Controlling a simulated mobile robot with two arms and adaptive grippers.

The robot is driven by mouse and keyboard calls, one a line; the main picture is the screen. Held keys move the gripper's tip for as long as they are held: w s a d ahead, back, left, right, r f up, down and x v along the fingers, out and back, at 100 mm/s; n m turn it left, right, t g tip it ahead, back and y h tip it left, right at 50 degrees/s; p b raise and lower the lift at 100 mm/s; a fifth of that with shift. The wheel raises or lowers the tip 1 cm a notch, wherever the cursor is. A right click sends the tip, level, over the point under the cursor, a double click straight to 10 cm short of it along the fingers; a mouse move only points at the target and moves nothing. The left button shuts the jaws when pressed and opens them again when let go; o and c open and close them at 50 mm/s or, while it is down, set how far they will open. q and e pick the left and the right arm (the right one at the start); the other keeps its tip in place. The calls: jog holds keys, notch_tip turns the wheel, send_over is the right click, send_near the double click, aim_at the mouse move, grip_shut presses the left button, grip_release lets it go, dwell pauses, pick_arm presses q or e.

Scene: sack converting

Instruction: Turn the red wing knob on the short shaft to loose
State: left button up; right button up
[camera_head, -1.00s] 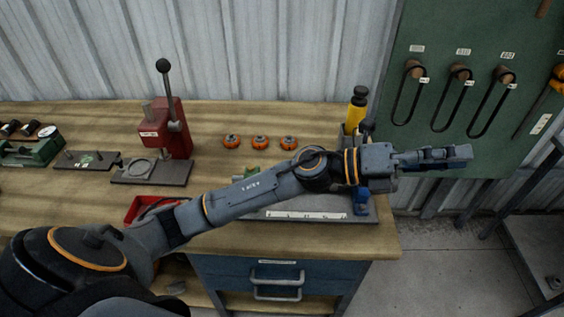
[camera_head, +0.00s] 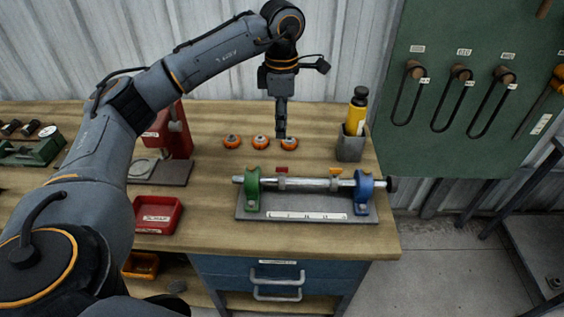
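The red wing knob (camera_head: 282,169) stands on a grey collar on the left half of the short shaft (camera_head: 308,184). The shaft lies level between a green bracket (camera_head: 253,188) and a blue bracket (camera_head: 363,187). A yellow-orange wing knob (camera_head: 335,171) stands on another collar, nearer the blue bracket. My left gripper (camera_head: 281,134) points straight down, just behind the red knob in the picture and apart from it. Its fingers show as one narrow dark strip, so their opening cannot be told. My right gripper is not in view.
Several orange round knobs (camera_head: 232,141) stand in a row on the bench, one partly behind my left gripper's fingertips. A grey cup (camera_head: 350,147) holds a yellow-handled tool. A red bin (camera_head: 157,214) and a red lever press (camera_head: 180,137) are to the left.

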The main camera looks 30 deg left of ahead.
aim_at(282, 168)
pick_arm(q)
notch_tip(282, 168, down, 12)
jog(key=p, duration=0.3)
jog(key=shift+d, duration=0.1)
jog(key=shift+f, duration=0.55)
grip_shut()
